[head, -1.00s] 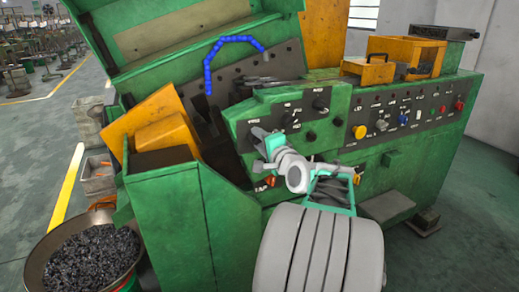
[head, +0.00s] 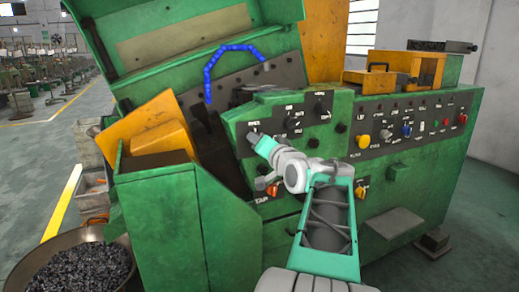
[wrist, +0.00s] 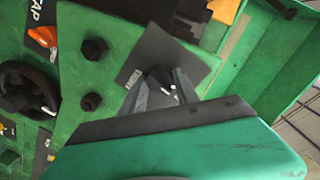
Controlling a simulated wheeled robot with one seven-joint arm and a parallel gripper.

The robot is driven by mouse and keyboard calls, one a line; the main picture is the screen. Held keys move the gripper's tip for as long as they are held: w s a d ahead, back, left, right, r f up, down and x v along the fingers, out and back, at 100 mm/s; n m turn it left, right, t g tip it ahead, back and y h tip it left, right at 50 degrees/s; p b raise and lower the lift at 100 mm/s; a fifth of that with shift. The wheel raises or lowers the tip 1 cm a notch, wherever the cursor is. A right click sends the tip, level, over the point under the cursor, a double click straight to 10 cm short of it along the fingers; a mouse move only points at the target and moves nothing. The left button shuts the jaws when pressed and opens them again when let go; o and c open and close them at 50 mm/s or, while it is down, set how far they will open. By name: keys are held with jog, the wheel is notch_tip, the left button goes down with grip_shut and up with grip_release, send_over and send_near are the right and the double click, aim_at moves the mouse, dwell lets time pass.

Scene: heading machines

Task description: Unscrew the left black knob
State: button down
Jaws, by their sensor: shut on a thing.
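The left black knob (wrist: 160,78) sits on a dark plate on the green machine's panel. In the wrist view it lies between my two fingers, which are closed on its sides. My gripper (wrist: 161,90) is shut on this knob. In the head view my gripper (head: 256,140) reaches the left end of the panel and hides most of the knob.
More black knobs (head: 320,107) stand to the right on the same panel. An orange knob (head: 272,189) is below my gripper. Yellow covers (head: 160,130) and a green housing (head: 160,220) stand to the left. A blue hose (head: 208,75) arches above.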

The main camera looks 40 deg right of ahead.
dwell(0.4)
jog(key=c, duration=0.9)
grip_release()
jog(key=v, duration=0.7)
jog(key=shift+s+a, duration=0.15)
jog(key=shift+s, duration=0.25)
